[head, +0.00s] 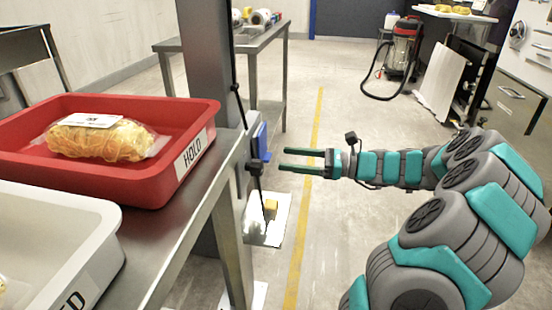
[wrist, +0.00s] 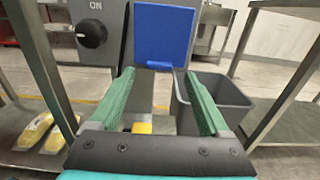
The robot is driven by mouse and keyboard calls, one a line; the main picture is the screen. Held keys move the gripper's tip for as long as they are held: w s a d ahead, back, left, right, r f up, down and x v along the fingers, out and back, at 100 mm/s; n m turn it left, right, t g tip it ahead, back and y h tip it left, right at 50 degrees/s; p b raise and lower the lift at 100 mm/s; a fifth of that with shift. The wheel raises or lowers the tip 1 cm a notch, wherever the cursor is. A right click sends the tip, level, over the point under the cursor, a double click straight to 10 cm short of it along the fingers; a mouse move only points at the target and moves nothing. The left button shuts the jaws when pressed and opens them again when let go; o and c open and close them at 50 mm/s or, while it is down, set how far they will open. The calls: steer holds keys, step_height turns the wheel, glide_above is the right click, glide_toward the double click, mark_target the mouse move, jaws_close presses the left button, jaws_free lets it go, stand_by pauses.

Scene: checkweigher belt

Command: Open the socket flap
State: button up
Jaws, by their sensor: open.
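In the head view the blue flap (head: 260,139) shows edge-on at the side of the grey column. My gripper (head: 282,160) points left at it, slightly lower, with a gap between. In the wrist view the two green fingers of my gripper (wrist: 159,76) are parted and empty, with the flap ahead and above the space between them.
A black rotary knob (wrist: 91,33) on a panel marked ON sits left of the flap. A grey bin (wrist: 228,104) stands beyond the right finger. A red HOLD tray (head: 175,105) and a white tray (head: 95,245) rest on the steel table.

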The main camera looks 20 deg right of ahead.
mark_target(266, 144)
steer(key=shift+x, duration=2)
steer(key=shift+c, duration=0.3)
jaws_close()
